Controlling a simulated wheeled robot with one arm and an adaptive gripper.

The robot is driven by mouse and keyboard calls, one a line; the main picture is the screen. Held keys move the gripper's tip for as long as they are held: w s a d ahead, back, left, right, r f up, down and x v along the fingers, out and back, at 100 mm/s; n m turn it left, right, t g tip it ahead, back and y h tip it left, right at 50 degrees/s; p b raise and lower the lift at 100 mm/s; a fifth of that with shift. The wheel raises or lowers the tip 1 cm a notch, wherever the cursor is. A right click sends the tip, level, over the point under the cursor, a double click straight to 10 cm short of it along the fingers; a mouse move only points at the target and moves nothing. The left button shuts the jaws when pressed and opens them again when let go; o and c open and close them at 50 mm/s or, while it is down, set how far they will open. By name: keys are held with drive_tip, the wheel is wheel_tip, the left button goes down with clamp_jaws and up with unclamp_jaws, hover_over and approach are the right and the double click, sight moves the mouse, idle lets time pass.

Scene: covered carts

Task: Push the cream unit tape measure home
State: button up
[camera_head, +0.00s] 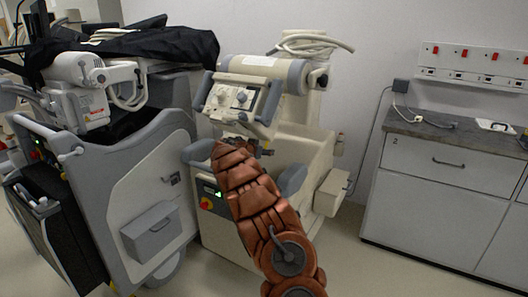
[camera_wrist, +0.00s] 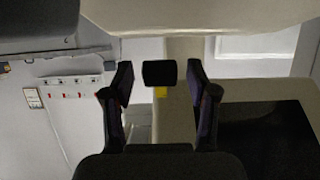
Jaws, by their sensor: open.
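The cream unit (camera_head: 310,155) stands in the middle of the head view, with a grey-ended cylinder and a control panel with knobs at its top. My arm reaches up in front of it, and my gripper (camera_head: 242,146) is by the panel's lower edge, mostly hidden by the arm. In the wrist view my gripper (camera_wrist: 160,82) is open, one dark finger on each side. Between the fingers shows a black block with a small yellow piece below it, which looks like the tape measure (camera_wrist: 160,73). Gaps show on both sides of it. I cannot tell its depth or any contact.
A grey and white cart (camera_head: 140,185) with a black cover (camera_head: 155,43) stands close on the left. A drawer cabinet (camera_head: 440,190) stands at the right wall under a panel of red switches (camera_head: 475,62). Floor is free between the cream unit and the cabinet.

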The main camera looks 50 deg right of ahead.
drive_tip(key=v, duration=1.1)
drive_tip(key=shift+a+r, duration=0.2)
drive_tip(key=shift+a, duration=0.15)
